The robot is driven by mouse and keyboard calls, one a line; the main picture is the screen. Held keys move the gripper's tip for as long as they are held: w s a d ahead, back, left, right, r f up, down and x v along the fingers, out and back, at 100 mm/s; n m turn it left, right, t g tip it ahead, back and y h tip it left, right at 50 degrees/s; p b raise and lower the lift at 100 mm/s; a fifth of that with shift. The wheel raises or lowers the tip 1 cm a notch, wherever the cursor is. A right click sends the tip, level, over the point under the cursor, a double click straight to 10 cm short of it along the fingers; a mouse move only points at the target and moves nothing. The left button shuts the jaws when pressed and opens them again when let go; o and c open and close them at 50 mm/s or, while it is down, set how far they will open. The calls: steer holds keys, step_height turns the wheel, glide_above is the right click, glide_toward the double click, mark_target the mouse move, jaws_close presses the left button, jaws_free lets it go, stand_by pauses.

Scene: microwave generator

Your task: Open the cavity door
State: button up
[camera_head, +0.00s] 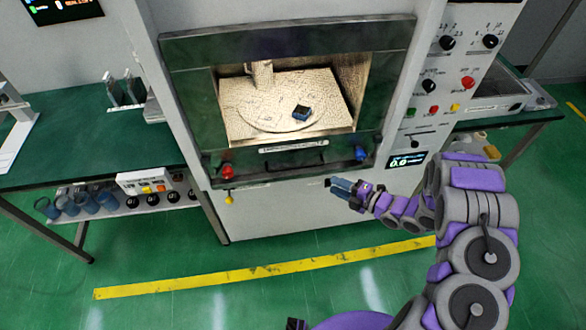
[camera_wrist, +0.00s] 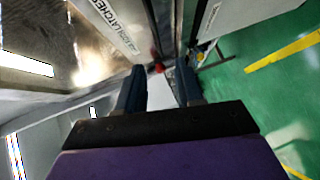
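The cavity door (camera_head: 290,43) is a dark green frame around a window, lying flush against the cabinet front. I cannot tell whether glass fills the window. A white label (camera_head: 293,146) is on its lower rail; part of it reads "LATCHES" in the wrist view (camera_wrist: 117,27). A red knob (camera_head: 227,171) sits at the lower left and a blue knob (camera_head: 360,153) at the lower right. My gripper (camera_head: 331,183) is just below the lower rail, under the blue knob, pointing left. In the wrist view its fingers (camera_wrist: 160,76) are apart and empty, with the red knob (camera_wrist: 155,58) farther ahead between them.
A mug (camera_head: 262,74) and a small dark-blue block (camera_head: 302,112) sit on the turntable inside. A control panel (camera_head: 425,98) is right of the door. A green workbench (camera_head: 85,132) stands left. A yellow floor stripe (camera_head: 260,272) runs in front; the floor there is clear.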

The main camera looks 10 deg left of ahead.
steer(key=b, duration=0.2)
glide_toward(292, 168)
steer(key=shift+y, duration=0.4)
steer(key=x, duration=0.3)
steer(key=f+x, duration=0.1)
steer(key=x, duration=0.6)
steer(key=shift+w+d+f, duration=0.15)
steer(key=shift+w, duration=0.15)
steer(key=shift+c, duration=0.4)
jaws_close()
steer(key=shift+s, duration=0.1)
